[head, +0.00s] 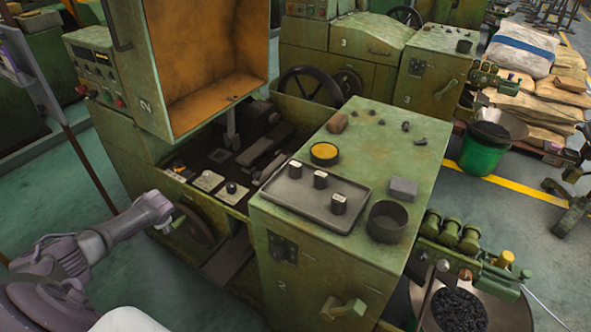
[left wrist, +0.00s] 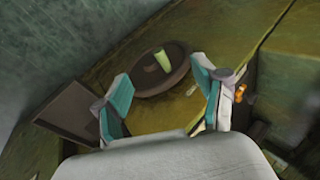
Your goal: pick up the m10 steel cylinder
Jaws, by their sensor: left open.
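Three short dark cylinders with pale tops stand upright on a grey tray (head: 330,211) on the green machine top: a left one (head: 295,170), a middle one (head: 320,180) and a right one (head: 339,204). Their markings are too small to read, so I cannot tell which is m10. My left gripper (head: 178,222) is low at the machine's left side, well away from the tray. In the left wrist view my left gripper (left wrist: 165,95) is open and empty, facing a dark handwheel (left wrist: 172,78) with a yellow-green handle. My right gripper is out of view.
On the same top are a round tin with yellow contents (head: 324,153), a grey block (head: 403,189), a dark round cup (head: 387,221) and a brown block (head: 337,122). The raised orange-lined guard (head: 205,60) stands behind my left arm. A bin of dark pieces (head: 459,308) sits at lower right.

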